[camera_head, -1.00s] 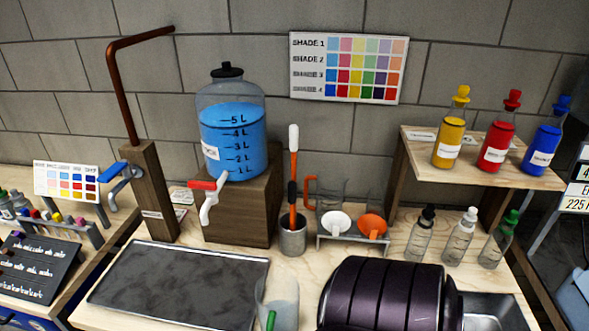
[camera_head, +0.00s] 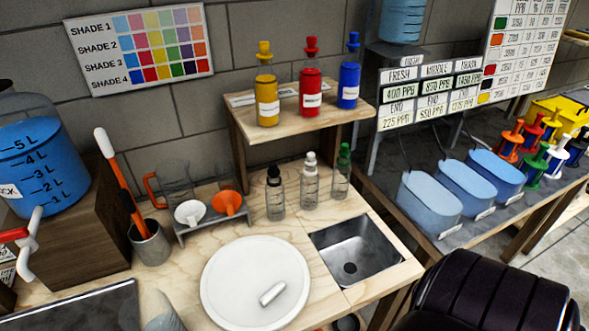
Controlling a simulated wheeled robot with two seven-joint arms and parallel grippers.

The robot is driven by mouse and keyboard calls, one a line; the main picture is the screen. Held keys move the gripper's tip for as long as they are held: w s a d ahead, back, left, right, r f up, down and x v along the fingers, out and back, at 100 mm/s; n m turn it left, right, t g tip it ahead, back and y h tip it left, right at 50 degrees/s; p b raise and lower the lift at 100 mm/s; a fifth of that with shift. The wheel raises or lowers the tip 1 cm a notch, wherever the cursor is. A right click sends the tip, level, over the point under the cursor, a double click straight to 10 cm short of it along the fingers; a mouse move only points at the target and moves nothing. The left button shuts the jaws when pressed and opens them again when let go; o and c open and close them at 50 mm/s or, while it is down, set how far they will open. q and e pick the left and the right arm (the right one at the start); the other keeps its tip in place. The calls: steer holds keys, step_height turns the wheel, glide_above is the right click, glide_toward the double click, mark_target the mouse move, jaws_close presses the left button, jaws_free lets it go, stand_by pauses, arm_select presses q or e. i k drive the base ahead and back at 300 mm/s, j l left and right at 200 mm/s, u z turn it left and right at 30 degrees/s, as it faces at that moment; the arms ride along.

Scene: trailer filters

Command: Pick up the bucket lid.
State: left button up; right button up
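The bucket lid (camera_head: 238,274) is a white round disc with a short raised handle (camera_head: 272,293) on top. It lies flat on the light wooden table (camera_head: 200,255), left of the sink and in front of the small bottles. Nothing covers it and nothing touches it from above. Neither of my grippers is in view.
A metal sink (camera_head: 383,245) is right of the lid. A grey cup with an orange-and-white tool (camera_head: 150,245), a funnel rack (camera_head: 208,228) and clear bottles (camera_head: 276,195) stand behind it. A glass vessel (camera_head: 163,312) stands front left. Blue tubs (camera_head: 430,207) are farther right.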

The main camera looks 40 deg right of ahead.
mark_target(259, 282)
steer(key=z, duration=0.9)
